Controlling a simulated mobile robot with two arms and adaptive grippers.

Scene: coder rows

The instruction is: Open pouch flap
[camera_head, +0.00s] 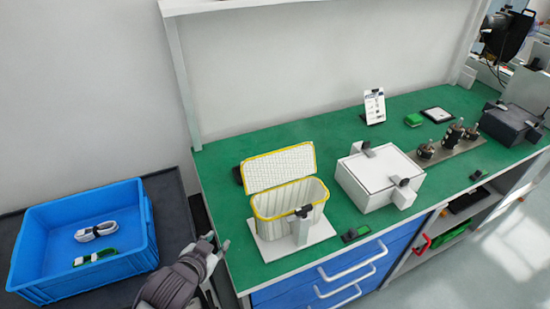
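The pouch (289,203) is a pale ribbed, open-topped holder with yellow edging. It stands on a white base plate (262,246) on the green bench top. Its gridded flap (279,168), also edged in yellow, stands raised along the back, and the pouch's mouth is uncovered. A white post with a dark clip (302,213) is at its front. My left gripper (217,242) is at the bench's left edge, left of and below the pouch and apart from it. Its fingertips look spread with nothing between them. My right gripper is not in view.
A blue crate (141,238) on the left holds a white coiled item (96,231) and a green item (95,257). Right of the pouch are a white box (380,178), metal fittings (454,133) and a dark box (511,121).

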